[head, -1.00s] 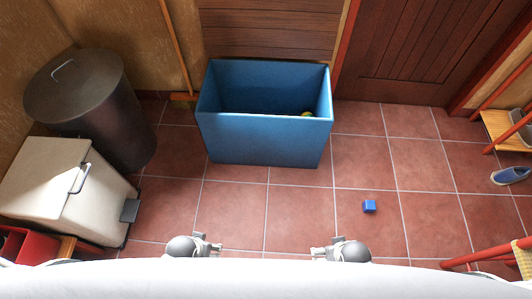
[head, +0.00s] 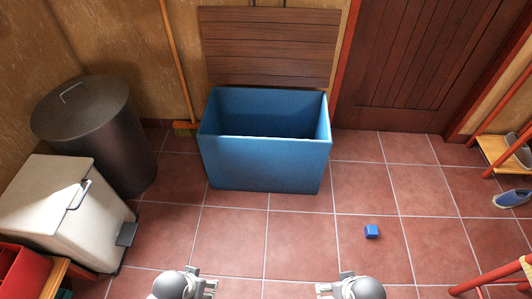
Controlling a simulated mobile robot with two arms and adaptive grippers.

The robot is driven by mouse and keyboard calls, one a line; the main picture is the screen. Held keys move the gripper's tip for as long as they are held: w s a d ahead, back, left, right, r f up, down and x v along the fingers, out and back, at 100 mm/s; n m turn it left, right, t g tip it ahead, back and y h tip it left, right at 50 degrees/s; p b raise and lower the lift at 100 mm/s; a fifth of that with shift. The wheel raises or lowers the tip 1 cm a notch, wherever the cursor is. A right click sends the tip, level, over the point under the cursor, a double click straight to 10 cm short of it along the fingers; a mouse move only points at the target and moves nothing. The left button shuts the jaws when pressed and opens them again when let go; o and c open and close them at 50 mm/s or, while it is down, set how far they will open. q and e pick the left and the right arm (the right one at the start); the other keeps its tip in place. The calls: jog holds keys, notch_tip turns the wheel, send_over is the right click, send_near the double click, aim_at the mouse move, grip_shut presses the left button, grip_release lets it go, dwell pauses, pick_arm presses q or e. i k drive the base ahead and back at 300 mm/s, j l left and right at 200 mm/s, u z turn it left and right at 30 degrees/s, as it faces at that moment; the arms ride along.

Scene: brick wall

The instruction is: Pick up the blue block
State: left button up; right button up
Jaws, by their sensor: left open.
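The small blue block (head: 371,232) lies on the red tiled floor, right of centre in the head view. It is apart from other things. My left gripper (head: 211,287) is open and empty at the bottom edge, well to the left of the block. My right gripper (head: 324,289) is also at the bottom edge, nearer to the block but apart from it. Its fingers are partly cut off, and whether they are open does not show clearly.
A large blue box (head: 265,165) with its wooden lid raised stands behind. A cream pedal bin (head: 50,205) and a dark bin (head: 105,130) stand left. A blue shoe (head: 512,198) and red-legged furniture (head: 490,279) are right. Floor around the block is clear.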

aim_at(371, 232)
jog(key=z, duration=1.3)
jog(key=i+j, duration=0.25)
jog(key=i, duration=0.25)
